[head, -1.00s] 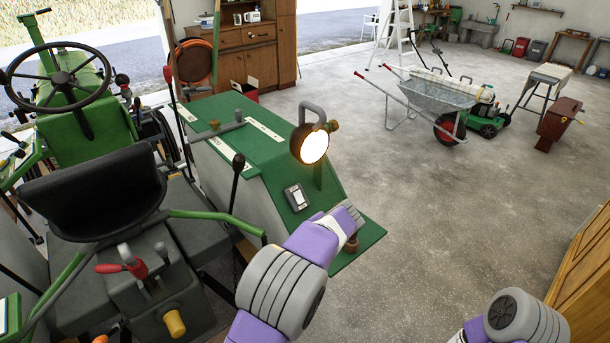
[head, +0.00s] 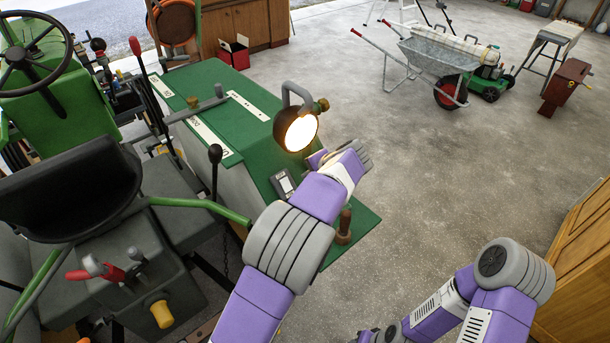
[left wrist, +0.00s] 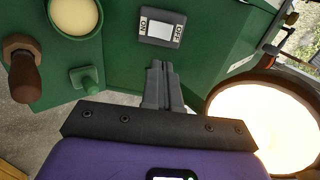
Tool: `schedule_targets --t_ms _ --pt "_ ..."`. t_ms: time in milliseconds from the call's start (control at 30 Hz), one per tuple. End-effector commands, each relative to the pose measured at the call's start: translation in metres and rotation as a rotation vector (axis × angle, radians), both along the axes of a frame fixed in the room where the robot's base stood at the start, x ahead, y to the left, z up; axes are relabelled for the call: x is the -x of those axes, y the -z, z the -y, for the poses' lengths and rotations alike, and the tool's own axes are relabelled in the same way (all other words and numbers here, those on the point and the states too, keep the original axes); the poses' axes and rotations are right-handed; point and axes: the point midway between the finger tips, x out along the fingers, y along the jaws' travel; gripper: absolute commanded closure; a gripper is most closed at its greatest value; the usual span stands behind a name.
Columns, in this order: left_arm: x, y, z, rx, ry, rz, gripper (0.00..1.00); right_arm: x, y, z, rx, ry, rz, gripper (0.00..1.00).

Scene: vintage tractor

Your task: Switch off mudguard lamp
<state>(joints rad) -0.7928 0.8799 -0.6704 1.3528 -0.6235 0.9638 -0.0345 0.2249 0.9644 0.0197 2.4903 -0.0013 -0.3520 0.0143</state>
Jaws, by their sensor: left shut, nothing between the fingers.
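The mudguard lamp (head: 297,131) is lit above the tractor's green mudguard (head: 250,130); its bright face fills the lower right of the left wrist view (left wrist: 262,125). The lamp's switch (head: 284,183) is a grey box with a pale rocker on the mudguard. In the left wrist view, the switch (left wrist: 160,28) has ON at its left and OFF at its right; which side is down I cannot tell. My left gripper (left wrist: 158,68) is shut and empty, its tips pointing at the switch, apparently just short of it.
A brown knob (head: 344,225) stands at the mudguard's front corner, beside my left forearm. A black-knobbed lever (head: 215,155) and the seat (head: 70,190) are left of it. A wheelbarrow (head: 440,60) stands farther back.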

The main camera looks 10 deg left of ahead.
Motion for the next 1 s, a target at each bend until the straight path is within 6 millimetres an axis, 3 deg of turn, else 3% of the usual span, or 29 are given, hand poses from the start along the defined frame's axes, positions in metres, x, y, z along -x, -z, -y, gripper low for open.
schedule_targets --t_ms 400,600,1000 --pt "-0.035 0.066 -0.047 -0.002 -0.003 -0.004 1.0 0.0 -0.01 0.0 0.0 0.0 0.0 0.57" --pt "-0.048 0.08 -0.063 0.0 -0.002 -0.001 1.0 0.0 -0.015 0.0 0.0 0.0 -0.001 0.57" --pt "-0.052 0.085 -0.067 0.001 0.0 -0.001 1.0 0.0 -0.015 0.0 0.0 0.0 0.0 0.57"
